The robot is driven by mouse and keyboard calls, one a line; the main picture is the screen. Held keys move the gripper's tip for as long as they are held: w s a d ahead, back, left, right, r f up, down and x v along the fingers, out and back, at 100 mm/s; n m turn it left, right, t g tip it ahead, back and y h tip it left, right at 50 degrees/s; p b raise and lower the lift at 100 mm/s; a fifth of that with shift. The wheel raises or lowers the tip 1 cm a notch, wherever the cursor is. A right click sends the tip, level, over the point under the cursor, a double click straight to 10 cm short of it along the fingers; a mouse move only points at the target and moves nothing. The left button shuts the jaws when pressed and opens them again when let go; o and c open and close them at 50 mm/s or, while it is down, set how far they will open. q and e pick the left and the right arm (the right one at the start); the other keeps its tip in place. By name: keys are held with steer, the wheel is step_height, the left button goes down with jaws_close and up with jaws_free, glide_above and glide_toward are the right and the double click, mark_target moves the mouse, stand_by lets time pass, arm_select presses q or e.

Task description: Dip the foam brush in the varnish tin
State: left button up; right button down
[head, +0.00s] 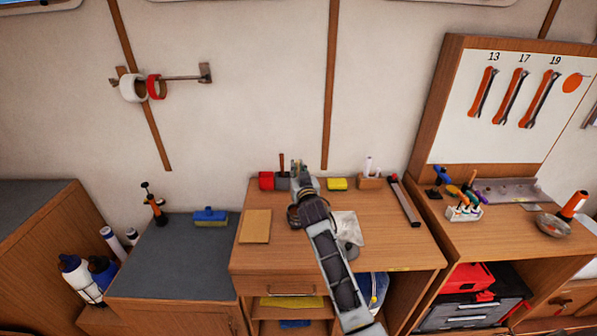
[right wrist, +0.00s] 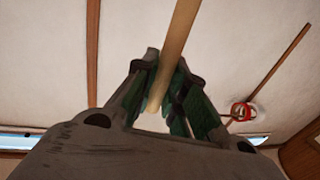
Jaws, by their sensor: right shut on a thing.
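My right gripper (head: 297,170) is over the back of the wooden workbench. In the right wrist view its green-padded fingers are closed around a pale wooden stick (right wrist: 177,50), which looks like the foam brush's handle. The foam end cannot be made out in either view. A small dark grey container (head: 282,184) stands at the back of the bench, just left of the gripper, with a dark brown stick (head: 282,160) showing above it. A red container (head: 266,180) stands beside it. I cannot tell which one is the varnish tin. My left gripper is not in view.
On the bench lie a brown sheet (head: 255,226), a yellow block (head: 337,184), a wooden holder (head: 371,182) and a long grey-and-red tool (head: 405,202). A pale cloth (head: 346,225) lies partly behind my right arm. The front right of the bench is clear.

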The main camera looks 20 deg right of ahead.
steer(key=shift+w+a, duration=0.15)
steer(key=shift+w, duration=0.1)
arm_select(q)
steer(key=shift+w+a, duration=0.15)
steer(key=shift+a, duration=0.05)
arm_select(e)
steer(key=shift+s, duration=0.15)
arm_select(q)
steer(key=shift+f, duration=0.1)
arm_select(e)
steer(key=shift+f, duration=0.1)
steer(key=shift+f+b, duration=2.55)
steer(key=shift+f, duration=0.2)
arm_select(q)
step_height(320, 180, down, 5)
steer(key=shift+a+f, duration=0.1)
arm_select(e)
steer(key=shift+f, duration=0.15)
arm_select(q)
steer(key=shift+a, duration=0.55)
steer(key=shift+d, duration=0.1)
